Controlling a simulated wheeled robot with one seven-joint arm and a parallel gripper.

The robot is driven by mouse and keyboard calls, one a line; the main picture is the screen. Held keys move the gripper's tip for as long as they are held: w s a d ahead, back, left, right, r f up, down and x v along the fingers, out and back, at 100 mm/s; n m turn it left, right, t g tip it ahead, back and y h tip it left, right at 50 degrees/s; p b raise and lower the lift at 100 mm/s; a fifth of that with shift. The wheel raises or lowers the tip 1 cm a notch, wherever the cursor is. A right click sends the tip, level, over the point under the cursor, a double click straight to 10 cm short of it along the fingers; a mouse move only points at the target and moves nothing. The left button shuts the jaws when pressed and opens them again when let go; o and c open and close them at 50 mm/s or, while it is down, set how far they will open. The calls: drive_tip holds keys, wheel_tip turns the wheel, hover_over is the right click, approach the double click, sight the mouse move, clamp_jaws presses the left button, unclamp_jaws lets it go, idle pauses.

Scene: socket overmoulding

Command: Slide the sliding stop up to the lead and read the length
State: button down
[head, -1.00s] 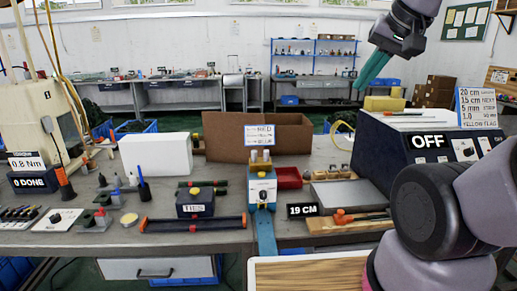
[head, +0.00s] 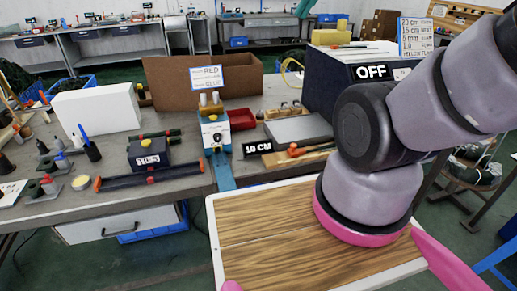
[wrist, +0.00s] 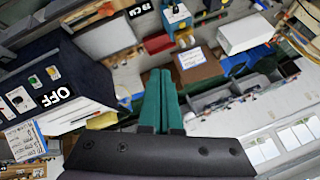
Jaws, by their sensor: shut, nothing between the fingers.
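A blue and white bench device (head: 214,130) stands on a blue strip (head: 222,172) that runs towards the table's front edge. A black sign (head: 257,147) beside it reads 19 CM. I cannot clearly make out the sliding stop or the lead at this size. The device also shows at the top of the wrist view (wrist: 178,17). My gripper (wrist: 159,75) has two teal fingers lying together, with nothing between them. It hangs high, well away from the device.
A dark cabinet marked OFF (head: 318,85) stands right of the device, and a cardboard box (head: 165,84) behind it. A red bin (head: 241,119) sits close by. A dark bar with orange ends (head: 150,177), a TIES box (head: 149,153) and a white block (head: 96,106) are on the left.

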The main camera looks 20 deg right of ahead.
drive_tip(key=w+d+f+m+g+y, duration=0.2)
drive_tip(key=w+d+f+m+g, duration=0.2)
drive_tip(key=w+d+f, duration=0.4)
drive_tip(key=w+d+f+m+g+y, duration=0.25)
drive_tip(key=w+d+f+m, duration=0.2)
drive_tip(key=w+f, duration=0.4)
drive_tip(key=s+d+f+m+y, duration=0.1)
drive_tip(key=d+f+m+y, duration=0.1)
drive_tip(key=d+f, duration=0.45)
drive_tip(key=d+f+m+y, duration=0.3)
drive_tip(key=f, duration=0.7)
drive_tip(key=m+t+y, duration=0.3)
drive_tip(key=m+t, duration=0.2)
drive_tip(key=t, duration=0.1)
approach(293, 150)
drive_tip(key=w+a, duration=0.2)
drive_tip(key=a, duration=0.2)
drive_tip(key=shift+w+a+r, duration=0.25)
drive_tip(key=shift+w+a, duration=0.05)
drive_tip(key=shift+w, duration=0.1)
drive_tip(key=a, duration=0.9)
drive_tip(key=shift+s+a, duration=0.25)
drive_tip(key=shift+a, duration=0.15)
drive_tip(key=shift+a, duration=0.1)
